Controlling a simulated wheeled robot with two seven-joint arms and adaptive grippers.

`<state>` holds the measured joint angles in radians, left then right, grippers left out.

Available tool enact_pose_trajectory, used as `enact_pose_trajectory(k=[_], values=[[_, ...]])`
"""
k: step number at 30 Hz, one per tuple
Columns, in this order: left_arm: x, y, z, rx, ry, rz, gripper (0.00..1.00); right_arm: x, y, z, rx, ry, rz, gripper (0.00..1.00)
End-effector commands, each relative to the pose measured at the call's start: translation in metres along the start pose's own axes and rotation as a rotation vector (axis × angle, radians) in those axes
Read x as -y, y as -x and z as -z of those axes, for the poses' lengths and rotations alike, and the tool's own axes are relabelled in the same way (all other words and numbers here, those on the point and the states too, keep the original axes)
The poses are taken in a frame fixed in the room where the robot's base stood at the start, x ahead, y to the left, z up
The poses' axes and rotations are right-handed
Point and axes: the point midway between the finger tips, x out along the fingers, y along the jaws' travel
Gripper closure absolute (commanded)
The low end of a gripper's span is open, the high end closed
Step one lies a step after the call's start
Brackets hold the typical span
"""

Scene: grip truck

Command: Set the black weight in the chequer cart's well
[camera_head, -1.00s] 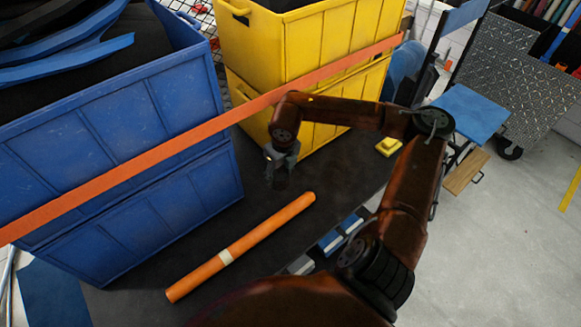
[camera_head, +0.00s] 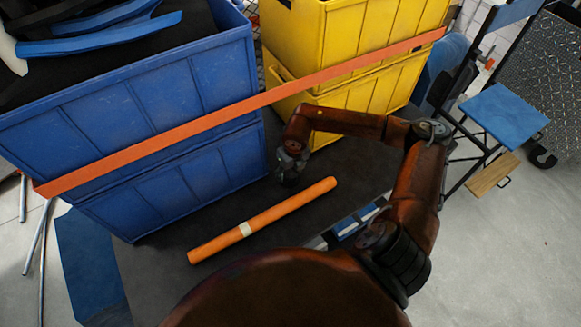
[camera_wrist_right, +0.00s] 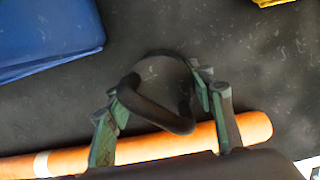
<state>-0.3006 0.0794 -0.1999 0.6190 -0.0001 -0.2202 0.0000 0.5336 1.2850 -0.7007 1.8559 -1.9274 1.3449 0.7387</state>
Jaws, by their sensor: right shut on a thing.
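The black weight (camera_wrist_right: 163,75) has a looped handle and shows between the fingers of my right gripper (camera_wrist_right: 160,112) in the right wrist view. The gripper is shut on it. In the head view my right gripper (camera_head: 291,163) is over the dark truck bed (camera_head: 225,215), between the crates and the orange roll. The weight is small and dark there, and I cannot tell its gap to the bed. The chequer cart (camera_head: 543,75) of grey tread plate is at the upper right, cut by the picture's edge. Its well is not clearly visible. My left gripper is not in view.
Blue crates (camera_head: 150,115) stand at left and yellow crates (camera_head: 365,45) at the back, with an orange strap (camera_head: 240,110) across them. An orange roll (camera_head: 262,220) lies on the bed. A blue-topped step (camera_head: 504,115) stands before the cart. Floor at right (camera_head: 510,255) is clear.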

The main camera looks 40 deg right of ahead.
Motion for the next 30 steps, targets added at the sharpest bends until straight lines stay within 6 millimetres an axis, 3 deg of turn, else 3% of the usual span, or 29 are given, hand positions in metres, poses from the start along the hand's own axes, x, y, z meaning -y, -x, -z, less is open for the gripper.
enact_pose_trajectory(k=[9,10,15,18,30], values=[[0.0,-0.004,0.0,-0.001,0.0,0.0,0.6,-0.001,-0.001,-0.002,0.005,0.001,-0.002,1.0],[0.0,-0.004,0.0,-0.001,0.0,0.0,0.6,0.0,-0.003,0.001,0.0,0.001,0.0,0.51],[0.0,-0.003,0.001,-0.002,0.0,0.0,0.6,0.0,-0.002,0.001,-0.001,0.001,0.0,0.39],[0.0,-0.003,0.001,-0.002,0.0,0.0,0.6,0.0,-0.002,0.001,-0.001,0.001,0.0,0.34],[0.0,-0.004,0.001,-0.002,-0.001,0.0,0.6,0.0,0.007,-0.001,0.003,0.002,0.001,0.34]])
